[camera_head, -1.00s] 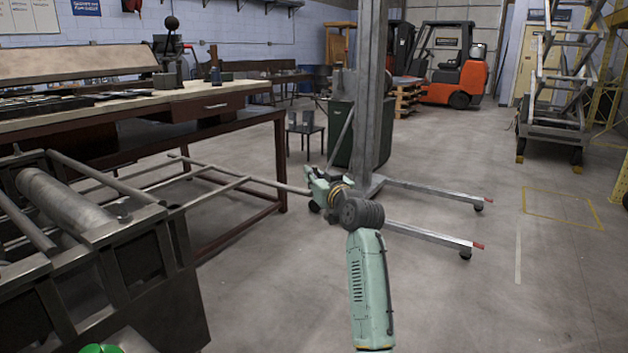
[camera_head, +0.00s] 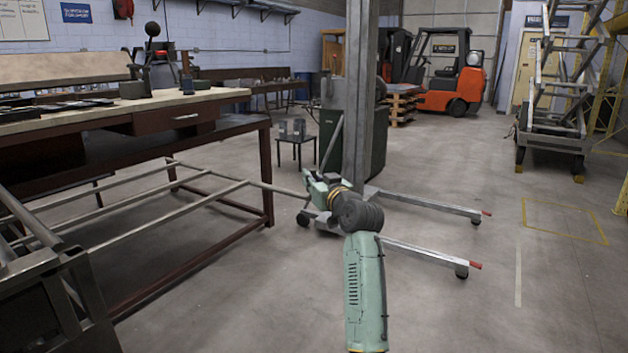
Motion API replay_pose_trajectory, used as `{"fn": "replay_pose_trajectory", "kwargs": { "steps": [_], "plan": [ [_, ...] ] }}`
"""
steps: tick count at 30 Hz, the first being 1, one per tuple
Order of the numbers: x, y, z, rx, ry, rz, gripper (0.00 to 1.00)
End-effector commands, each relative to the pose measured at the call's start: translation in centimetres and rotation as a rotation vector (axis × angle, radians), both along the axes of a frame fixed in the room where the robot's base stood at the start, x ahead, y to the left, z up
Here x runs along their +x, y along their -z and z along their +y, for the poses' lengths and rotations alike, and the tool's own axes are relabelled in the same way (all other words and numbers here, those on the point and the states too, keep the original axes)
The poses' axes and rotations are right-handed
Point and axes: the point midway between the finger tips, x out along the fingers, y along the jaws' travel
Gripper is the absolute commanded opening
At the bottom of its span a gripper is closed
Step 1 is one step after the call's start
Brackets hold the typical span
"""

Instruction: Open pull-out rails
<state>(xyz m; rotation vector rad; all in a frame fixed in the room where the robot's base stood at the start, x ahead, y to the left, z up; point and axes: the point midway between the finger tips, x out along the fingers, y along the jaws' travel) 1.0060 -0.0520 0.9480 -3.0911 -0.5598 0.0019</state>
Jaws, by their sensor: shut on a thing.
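The pull-out rails (camera_head: 165,216) are thin grey metal bars that run from the forming machine (camera_head: 62,296) at the lower left out over the floor. A crossbar joins them, and a single bar (camera_head: 276,188) reaches from their outer end to my gripper (camera_head: 309,193). My gripper is shut on the end of this bar, beside the grey mast. The fingers are small and partly hidden by the wrist. The rails stand well out from the machine. Most of the machine is cut off by the picture's left edge.
A workbench (camera_head: 195,112) with dark red legs stands left, behind the rails. A lift with a grey mast (camera_head: 360,95) and low legs (camera_head: 428,250) stands close behind my arm. Open floor (camera_head: 470,310) lies to the right. An orange forklift (camera_head: 455,85) is far back.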

Motion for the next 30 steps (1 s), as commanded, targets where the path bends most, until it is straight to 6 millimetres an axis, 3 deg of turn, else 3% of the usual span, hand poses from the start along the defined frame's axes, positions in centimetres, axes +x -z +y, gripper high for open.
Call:
{"fn": "replay_pose_trajectory", "kwargs": {
  "steps": [11,12,21,30],
  "plan": [
    [0.17,-0.26,-0.44,0.001,0.011,-0.006,0.00],
    [0.17,-0.28,-0.46,0.001,0.012,-0.006,0.15],
    [0.12,-0.19,-0.33,0.000,0.008,-0.004,0.35],
    [0.00,-0.13,-0.27,0.000,0.006,-0.003,0.35]
  ]
}}
